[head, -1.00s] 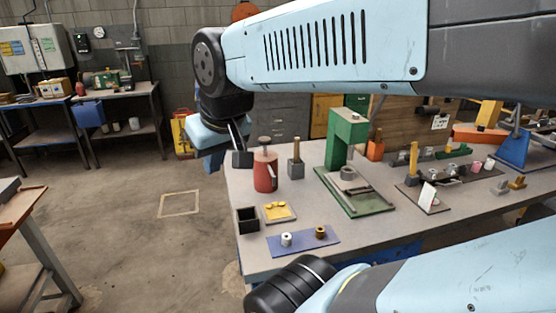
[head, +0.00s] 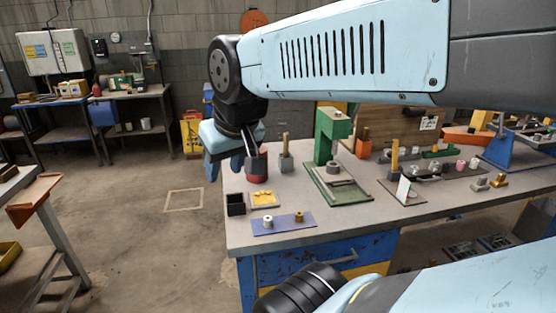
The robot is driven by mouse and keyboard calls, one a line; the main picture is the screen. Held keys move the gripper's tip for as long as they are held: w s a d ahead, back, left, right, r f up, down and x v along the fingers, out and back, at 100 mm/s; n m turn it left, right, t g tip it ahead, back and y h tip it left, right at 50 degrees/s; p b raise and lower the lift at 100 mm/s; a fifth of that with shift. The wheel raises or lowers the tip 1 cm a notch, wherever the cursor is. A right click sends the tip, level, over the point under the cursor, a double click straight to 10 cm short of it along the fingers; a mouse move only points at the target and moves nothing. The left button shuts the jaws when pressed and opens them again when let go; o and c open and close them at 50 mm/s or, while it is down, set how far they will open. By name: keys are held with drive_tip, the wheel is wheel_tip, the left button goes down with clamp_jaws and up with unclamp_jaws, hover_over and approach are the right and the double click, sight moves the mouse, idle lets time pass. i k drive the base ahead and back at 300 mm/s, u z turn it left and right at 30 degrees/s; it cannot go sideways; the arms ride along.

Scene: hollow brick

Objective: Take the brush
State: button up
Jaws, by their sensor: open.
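No part is clearly a brush. A wooden stick (head: 285,143) stands upright in a small grey block (head: 286,163) on the workbench and could be its handle, but I cannot tell. My gripper (head: 254,160) hangs from the arm at the bench's left end, open and with nothing seen in it. It lies just left of the grey block in the picture and covers most of a red can (head: 257,179). I cannot tell its distance to either.
The workbench (head: 345,222) holds a black open box (head: 236,204), a yellow tray (head: 264,198), a blue mat (head: 284,225) with two small spools, and a green press (head: 327,137). An orange holder (head: 363,148) stands behind. Floor on the left is open.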

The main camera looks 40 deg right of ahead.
sight(286, 136)
drive_tip(key=u, duration=1.6)
drive_tip(key=k, duration=1.15)
drive_tip(key=z, duration=1.65)
drive_tip(key=i, duration=1)
drive_tip(key=z, duration=0.05)
